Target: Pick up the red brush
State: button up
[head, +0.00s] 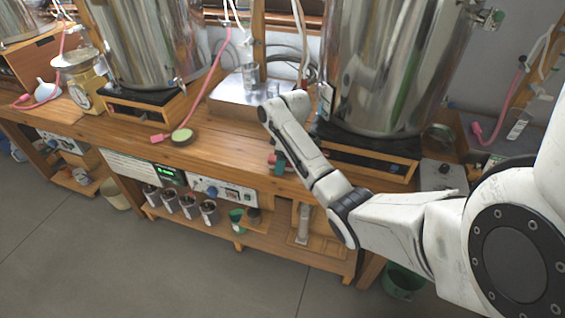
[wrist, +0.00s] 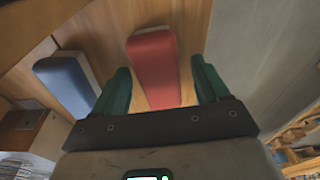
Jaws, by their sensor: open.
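The red brush (wrist: 154,66) lies on the wooden bench top in the wrist view, its red back up. My gripper (wrist: 160,72) is open, with one green finger to each side of the red brush's near part. I cannot tell whether the fingers reach down beside it or touch it. A blue brush (wrist: 68,84) lies to its left, outside the fingers. In the head view my gripper (head: 279,166) is low at the bench's front edge, and a small patch of red beside it looks like the red brush (head: 271,157). My arm hides the rest.
A large steel tank (head: 385,65) stands behind my arm on a wooden frame. A metal box (head: 245,92) sits to its left. A round green-topped dish (head: 182,136) is farther left. Metal cups (head: 188,206) stand on the lower shelf.

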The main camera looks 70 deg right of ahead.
jog(key=shift+f, duration=0.2)
dwell(0.5)
jog(key=c, duration=1.1)
